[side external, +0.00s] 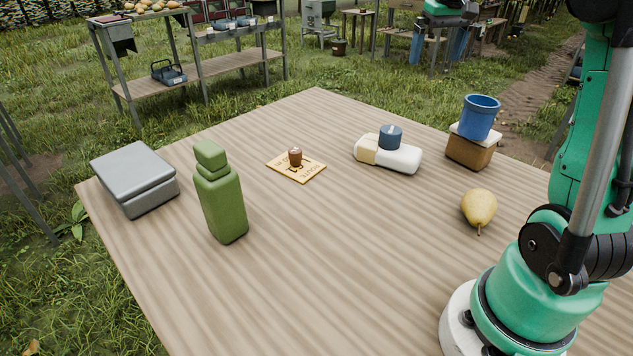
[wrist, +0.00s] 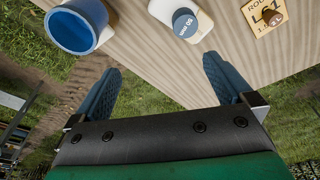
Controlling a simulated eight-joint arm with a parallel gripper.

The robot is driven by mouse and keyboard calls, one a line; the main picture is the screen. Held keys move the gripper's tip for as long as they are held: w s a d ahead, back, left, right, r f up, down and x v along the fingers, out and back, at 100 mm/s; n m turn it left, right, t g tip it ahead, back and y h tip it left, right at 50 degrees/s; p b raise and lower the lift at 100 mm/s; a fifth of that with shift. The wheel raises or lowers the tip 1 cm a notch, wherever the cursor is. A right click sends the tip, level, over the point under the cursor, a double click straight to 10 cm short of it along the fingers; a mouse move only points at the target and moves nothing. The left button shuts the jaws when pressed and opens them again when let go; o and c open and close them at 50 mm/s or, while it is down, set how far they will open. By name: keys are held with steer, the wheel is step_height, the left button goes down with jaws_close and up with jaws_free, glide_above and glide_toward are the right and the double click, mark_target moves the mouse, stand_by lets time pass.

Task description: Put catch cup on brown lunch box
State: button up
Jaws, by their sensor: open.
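The blue catch cup (side external: 480,118) stands upright on the cream lid of the brown lunch box (side external: 470,153), at the right back of the table in the side view. In the wrist view the cup (wrist: 82,46) shows its open mouth at the upper left, and it covers most of the box beneath it. My gripper (wrist: 162,65) is open and empty, with its two blue fingers wide apart. It is clear of the cup, which lies beyond the left finger in the picture. The side view does not show my gripper.
A white and cream bottle (side external: 400,157) with a dark blue piece (side external: 390,137) lies left of the box. A pear (side external: 479,207) is in front of the box. The table's front middle is clear.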

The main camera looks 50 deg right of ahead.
steer(key=s+a+f+n+t, duration=0.1)
steer(key=a+f+n+t, duration=0.2)
steer(key=a, duration=1)
steer(key=s+a+f+n+t+y, duration=0.1)
steer(key=a+f, duration=0.6)
steer(key=a, duration=0.7)
steer(key=shift+f+n+t, duration=0.2)
steer(key=shift+n+t, duration=0.7)
steer(key=shift+n, duration=0.3)
steer(key=shift+d, duration=0.1)
steer(key=m+g+h, duration=1.3)
steer(key=m+h, duration=0.3)
steer(key=m, duration=0.6)
glide_toward(491, 103)
steer(key=shift+w+d+f, duration=0.25)
steer(key=shift+d, duration=0.35)
steer(key=shift+s+d+m+g, duration=0.3)
steer(key=shift+s+d+g, duration=0.1)
steer(key=shift+g, duration=0.2)
steer(key=shift+x, duration=2.6)
